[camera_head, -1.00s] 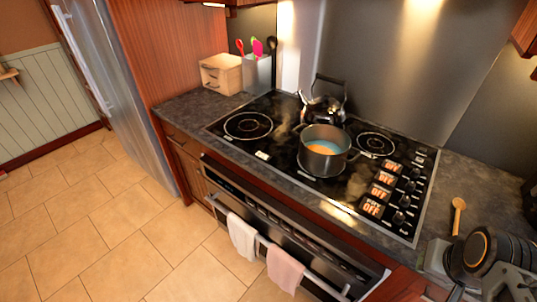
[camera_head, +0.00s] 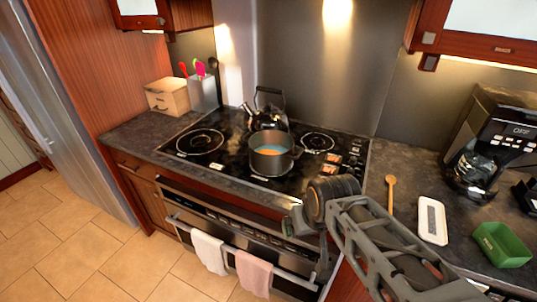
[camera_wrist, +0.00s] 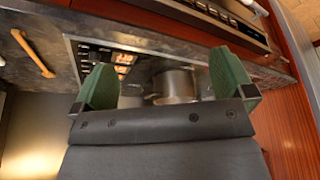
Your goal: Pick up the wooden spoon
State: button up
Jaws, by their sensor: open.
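The wooden spoon (camera_head: 390,191) lies on the dark counter just right of the stove, its bowl toward the back. In the wrist view the spoon (camera_wrist: 33,54) shows at the upper left, outside the space between my fingers. My gripper (camera_wrist: 171,88) is open and empty, with its two green fingers spread. In the head view my gripper (camera_head: 303,226) is in front of the stove's right front edge, left of the spoon and apart from it. My arm covers part of the counter front near the spoon's handle end.
A pot (camera_head: 271,158) and a kettle (camera_head: 268,112) stand on the stove (camera_head: 215,150). Right of the spoon are a white tray (camera_head: 432,222), a green container (camera_head: 502,245) and a coffee maker (camera_head: 488,140). Towels (camera_head: 209,252) hang on the oven handle.

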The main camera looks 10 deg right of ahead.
aim_at(390, 180)
jog(key=u, duration=0.85)
jog(key=k, duration=1.25)
jog(key=z, duration=1.1)
jog(key=i, duration=0.95)
